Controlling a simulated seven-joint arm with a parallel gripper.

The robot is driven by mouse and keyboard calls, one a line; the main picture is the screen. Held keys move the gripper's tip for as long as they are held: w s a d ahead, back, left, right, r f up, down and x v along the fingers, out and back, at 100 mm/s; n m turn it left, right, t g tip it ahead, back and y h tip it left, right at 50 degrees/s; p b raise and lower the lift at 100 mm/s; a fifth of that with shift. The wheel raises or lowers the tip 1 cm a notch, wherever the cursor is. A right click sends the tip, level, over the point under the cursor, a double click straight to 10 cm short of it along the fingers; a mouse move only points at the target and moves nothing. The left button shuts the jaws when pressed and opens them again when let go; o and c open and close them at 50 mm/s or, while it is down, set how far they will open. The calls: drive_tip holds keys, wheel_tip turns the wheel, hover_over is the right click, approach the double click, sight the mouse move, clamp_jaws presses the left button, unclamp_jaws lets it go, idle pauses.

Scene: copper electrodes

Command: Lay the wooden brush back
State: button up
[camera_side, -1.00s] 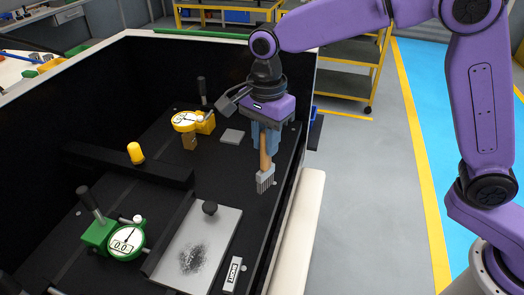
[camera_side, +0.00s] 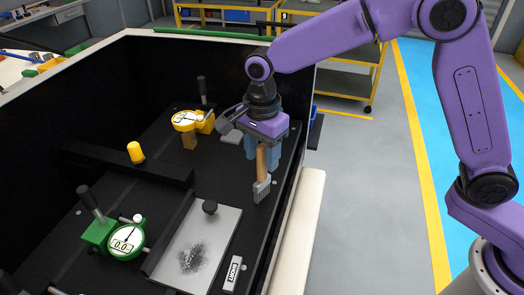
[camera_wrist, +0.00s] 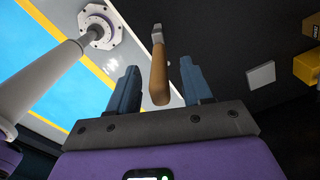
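The wooden brush (camera_side: 262,167) has a tan handle and a grey bristle head, which points down toward the front in the side view. Its handle end is below my gripper (camera_side: 262,158), over the right side of the black work surface. In the wrist view the brush (camera_wrist: 159,75) is between the two blue fingers of my gripper (camera_wrist: 158,82), with a visible gap on each side. My gripper is open. I cannot tell whether the brush lies fully flat on the surface.
A grey plate (camera_side: 197,250) with dark powder and a black knob is in front. A SHORT label (camera_side: 232,273) is beside it. A green dial gauge (camera_side: 126,241) stands left; a yellow dial gauge (camera_side: 186,121) stands behind.

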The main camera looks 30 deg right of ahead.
idle(0.3)
wheel_tip(320, 180, up, 18)
drive_tip(key=shift+w+f, duration=0.15)
drive_tip(key=shift+f, duration=0.1)
drive_tip(key=shift+d, duration=0.1)
idle(0.3)
drive_tip(key=s+d+f+n, duration=0.5)
drive_tip(key=s+d+n, duration=0.3)
drive_tip(key=s, duration=0.1)
drive_tip(key=s+d+f+n, duration=0.5)
drive_tip(key=s+d+n, duration=0.2)
drive_tip(key=s+n, duration=0.2)
drive_tip(key=s+d+f+n, duration=0.4)
drive_tip(key=s+d+n, duration=0.4)
drive_tip(key=s+n, duration=0.1)
drive_tip(key=shift+s+d+f, duration=0.3)
drive_tip(key=shift+s+f, duration=0.1)
drive_tip(key=shift+s, duration=0.1)
